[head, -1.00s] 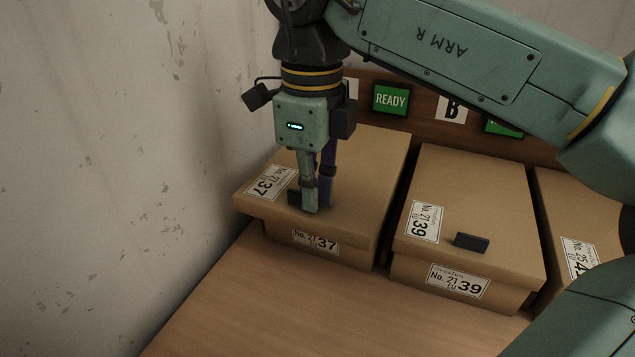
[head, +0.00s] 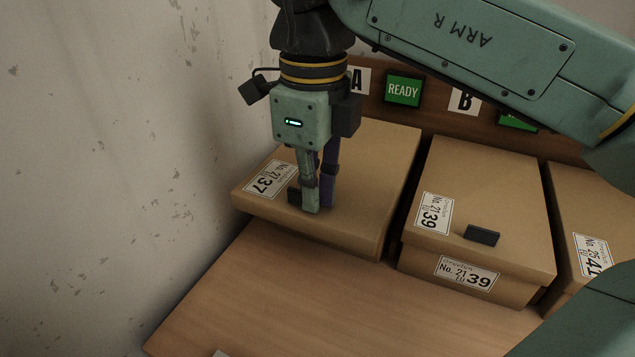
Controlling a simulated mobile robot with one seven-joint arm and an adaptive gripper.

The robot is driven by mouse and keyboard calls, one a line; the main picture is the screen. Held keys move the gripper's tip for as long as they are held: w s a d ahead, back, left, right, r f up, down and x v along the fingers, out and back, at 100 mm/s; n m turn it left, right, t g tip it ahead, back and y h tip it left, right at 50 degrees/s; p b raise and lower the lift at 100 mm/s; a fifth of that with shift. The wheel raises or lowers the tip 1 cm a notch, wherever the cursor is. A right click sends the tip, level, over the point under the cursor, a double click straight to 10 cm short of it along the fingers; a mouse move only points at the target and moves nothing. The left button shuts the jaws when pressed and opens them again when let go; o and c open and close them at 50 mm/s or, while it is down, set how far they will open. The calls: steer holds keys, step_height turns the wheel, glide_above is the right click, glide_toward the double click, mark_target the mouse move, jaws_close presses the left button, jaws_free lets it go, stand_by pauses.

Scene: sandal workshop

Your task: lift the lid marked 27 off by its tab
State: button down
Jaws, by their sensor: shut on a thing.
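My gripper (head: 318,205) points straight down over the lid and is shut on the tab. The box body under this lid and its front label do not show; I cannot tell how far the lid is from the box.
A lidded box marked 39 (head: 480,190) with a dark tab (head: 482,235) stands close on the right. Another box marked 41 (head: 592,255) is further right. A stained wall (head: 110,150) is on the left. The wooden bench (head: 290,300) in front is mostly clear.

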steer(key=s+a+r, duration=0.1)
steer(key=s+a, duration=0.2)
steer(key=s, duration=0.4)
steer(key=shift+s+r+p, duration=0.2)
steer(key=shift+r+p, duration=0.15)
steer(key=shift+p, duration=0.05)
stand_by(0.6)
steer(key=shift+s, duration=0.1)
